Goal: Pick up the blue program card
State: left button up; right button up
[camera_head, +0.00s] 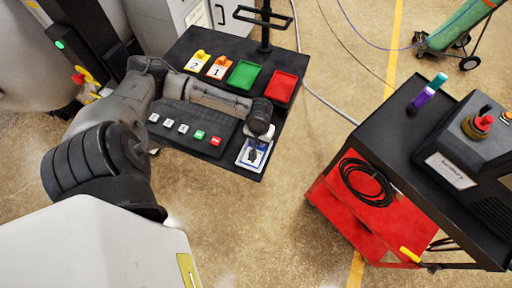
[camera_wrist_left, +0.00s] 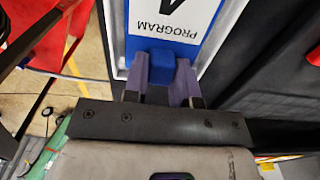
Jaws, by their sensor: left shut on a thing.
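The blue program card (camera_head: 243,158) is a white panel with a blue border at the near right corner of the black table (camera_head: 190,52). In the left wrist view the card (camera_wrist_left: 200,14) shows the upside-down word PROGRAM and part of a black digit. My left gripper (camera_head: 254,150) points down over the card. In the left wrist view the fingers of my left gripper (camera_wrist_left: 162,82) are shut on the card's blue grip block (camera_wrist_left: 162,66). I cannot tell whether the card is clear of the table. My right gripper is not in view.
A yellow card (camera_head: 197,62) marked 2, an orange card (camera_head: 219,67) marked 1, a green tray (camera_head: 243,75) and a red tray (camera_head: 283,87) lie along the table's back. A panel (camera_head: 180,118) with several buttons lies left of the card. A red-and-black cart (camera_head: 395,165) stands right, across clear floor.

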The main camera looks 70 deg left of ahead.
pick_arm(q)
jog(key=shift+c, duration=1.3)
